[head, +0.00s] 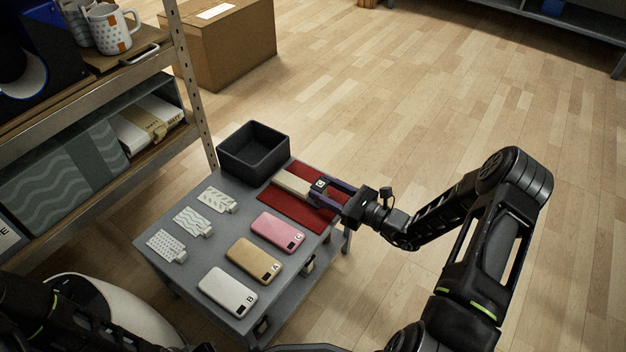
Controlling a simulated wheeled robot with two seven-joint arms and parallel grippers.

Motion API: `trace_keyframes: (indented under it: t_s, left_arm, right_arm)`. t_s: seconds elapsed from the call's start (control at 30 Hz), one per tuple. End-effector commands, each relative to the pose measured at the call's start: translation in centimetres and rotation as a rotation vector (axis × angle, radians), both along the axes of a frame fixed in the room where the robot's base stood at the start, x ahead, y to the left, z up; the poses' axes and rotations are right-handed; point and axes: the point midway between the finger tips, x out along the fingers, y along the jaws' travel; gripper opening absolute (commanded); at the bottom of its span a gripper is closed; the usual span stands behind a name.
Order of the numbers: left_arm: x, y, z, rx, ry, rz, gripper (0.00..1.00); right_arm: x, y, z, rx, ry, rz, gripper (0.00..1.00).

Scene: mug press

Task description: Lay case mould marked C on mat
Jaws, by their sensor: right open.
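The red mat (295,208) lies at the far right of the grey table. A long beige mould (291,182) with a dark label that looks like a C lies over the mat, and appears to rest on it. My right gripper (326,192) reaches in from the right at the labelled end. Its jaws are open, with one finger on each side of the mould; whether they touch it I cannot tell. My left gripper is not visible; only dark parts of my left arm show at the lower left.
On the table (180,265) lie a pink case (277,231), a gold case (252,259), a white case (226,291) and several patterned pale pieces (192,220). A black bin (253,150) stands at the back corner. A shelf rack (190,75) stands at left. Floor at right is clear.

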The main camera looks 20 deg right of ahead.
Motion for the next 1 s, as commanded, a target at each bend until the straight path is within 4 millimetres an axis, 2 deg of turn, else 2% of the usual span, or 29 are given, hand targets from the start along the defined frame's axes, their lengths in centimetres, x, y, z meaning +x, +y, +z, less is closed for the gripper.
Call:
trace_keyframes:
  t_s: [0.03, 0.2, 0.4, 1.0]
  left_arm:
    - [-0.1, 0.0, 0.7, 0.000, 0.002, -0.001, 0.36]
    - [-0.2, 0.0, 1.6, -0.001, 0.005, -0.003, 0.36]
    - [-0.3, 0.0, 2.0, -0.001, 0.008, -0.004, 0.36]
    - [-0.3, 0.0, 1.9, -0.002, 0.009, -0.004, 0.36]
  right_arm:
    - [-1.0, -0.7, 0.4, 0.001, 0.002, -0.004, 0.47]
    - [-4.0, -2.4, 0.3, 0.000, 0.001, -0.003, 0.47]
    - [-5.8, -3.4, 0.1, 0.001, 0.000, -0.001, 0.47]
    - [-6.0, -3.5, 0.0, 0.001, -0.001, 0.000, 0.47]
